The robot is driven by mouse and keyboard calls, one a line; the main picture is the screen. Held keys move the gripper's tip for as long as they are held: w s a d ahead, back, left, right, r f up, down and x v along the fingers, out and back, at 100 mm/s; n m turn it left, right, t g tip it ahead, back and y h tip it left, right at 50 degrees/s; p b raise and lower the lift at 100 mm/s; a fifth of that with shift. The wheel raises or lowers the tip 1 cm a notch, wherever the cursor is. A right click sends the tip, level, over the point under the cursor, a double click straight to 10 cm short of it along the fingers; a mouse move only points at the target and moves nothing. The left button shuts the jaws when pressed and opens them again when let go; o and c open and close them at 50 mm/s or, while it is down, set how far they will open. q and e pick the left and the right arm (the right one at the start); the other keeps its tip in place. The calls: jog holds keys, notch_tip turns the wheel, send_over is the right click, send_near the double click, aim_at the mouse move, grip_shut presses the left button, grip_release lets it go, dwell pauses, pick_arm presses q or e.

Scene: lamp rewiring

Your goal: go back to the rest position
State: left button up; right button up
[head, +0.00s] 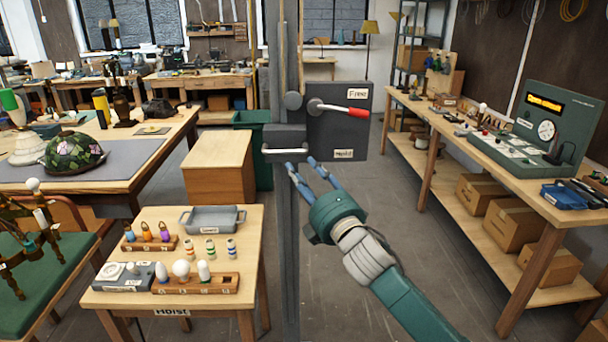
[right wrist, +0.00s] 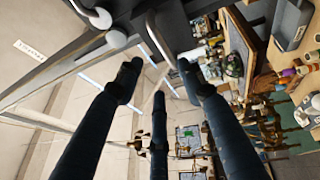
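My right gripper (head: 302,164) is raised in the middle of the head view, its blue fingers pointing up and left. It is just below the pale handle bar (head: 285,150) on the dark hoist column (head: 294,230). In the right wrist view the fingers of this gripper (right wrist: 158,78) are spread, with nothing between them. The bar appears near the fingertips there, and I cannot tell whether they touch it. A dark box with a red-tipped lever (head: 358,112) sits on the column, with the lever at the "Free" label. My left gripper is not in view.
A small table (head: 245,225) with bulbs and a grey tray (head: 212,219) stands at the left front. A long workbench (head: 470,150) with a green tester (head: 552,120) runs along the right. Floor (head: 430,240) is clear between my right arm and that bench.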

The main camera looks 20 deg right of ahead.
jog(key=shift+f, duration=0.1)
dwell(0.3)
